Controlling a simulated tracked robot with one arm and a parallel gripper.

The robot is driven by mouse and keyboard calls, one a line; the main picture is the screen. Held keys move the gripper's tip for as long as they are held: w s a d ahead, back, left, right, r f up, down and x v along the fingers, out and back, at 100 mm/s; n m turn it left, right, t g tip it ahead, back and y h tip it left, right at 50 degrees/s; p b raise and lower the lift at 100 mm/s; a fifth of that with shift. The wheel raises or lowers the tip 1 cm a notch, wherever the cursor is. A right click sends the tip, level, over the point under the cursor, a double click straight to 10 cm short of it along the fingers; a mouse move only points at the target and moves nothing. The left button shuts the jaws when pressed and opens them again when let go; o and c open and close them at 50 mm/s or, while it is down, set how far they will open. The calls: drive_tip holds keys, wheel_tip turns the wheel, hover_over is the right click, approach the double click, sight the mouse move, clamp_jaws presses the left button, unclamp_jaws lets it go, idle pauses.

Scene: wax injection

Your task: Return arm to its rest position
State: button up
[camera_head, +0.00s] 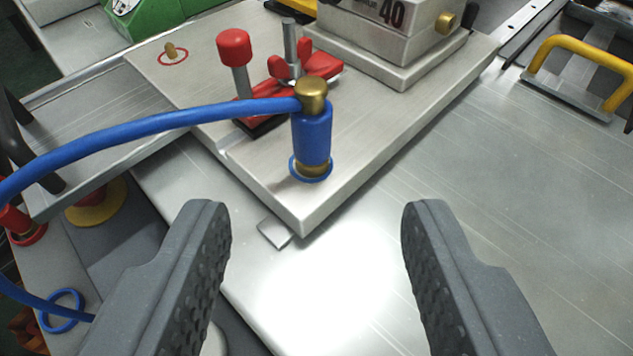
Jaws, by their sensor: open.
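My gripper (308,222) shows at the bottom of the view, its two dark grey, dimpled fingers wide apart. It is open, with nothing between the fingers. Beyond the fingertips, a blue nozzle (311,132) with a brass top stands upright on the metal plate (250,170). A blue hose (130,127) runs from its top to the left edge. The gripper is apart from the nozzle. The rest of my arm is not in view.
A red toggle clamp (322,66) stands behind the nozzle. A metal block marked 40 (385,25) sits at the back. A yellow handle (560,48) is at the far right. A blue ring (62,310) lies at lower left. The metal table (480,190) is clear on the right.

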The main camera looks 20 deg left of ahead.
drive_tip(key=s+d+r+m+h, duration=0.1)
drive_tip(key=d+r, duration=0.3)
drive_tip(key=r, duration=0.6)
drive_tip(key=s+d+r+m+t+h, duration=0.1)
drive_tip(key=d+r, duration=0.4)
drive_tip(key=r, duration=0.6)
drive_tip(key=s+d+r+m+t+h, duration=0.1)
drive_tip(key=d+r, duration=0.4)
drive_tip(key=r, duration=0.5)
drive_tip(key=shift+d+r+m+h, duration=0.15)
drive_tip(key=shift+r+m+h, duration=0.2)
drive_tip(key=shift+h, duration=0.55)
drive_tip(key=shift+m+t+h, duration=0.5)
drive_tip(key=shift+m, duration=0.15)
drive_tip(key=s+r, duration=0.2)
drive_tip(key=r, duration=0.1)
drive_tip(key=s+r, duration=0.3)
drive_tip(key=r, duration=0.1)
drive_tip(key=s+d+r, duration=0.1)
drive_tip(key=s+r, duration=0.2)
drive_tip(key=shift+s+r+p, duration=0.15)
drive_tip(key=shift+r+p, duration=0.15)
drive_tip(key=shift+r, duration=0.05)
drive_tip(key=shift+s+r, duration=0.25)
drive_tip(key=shift+s, duration=0.05)
drive_tip(key=shift+c, duration=1.1)
drive_tip(key=shift+w, duration=0.1)
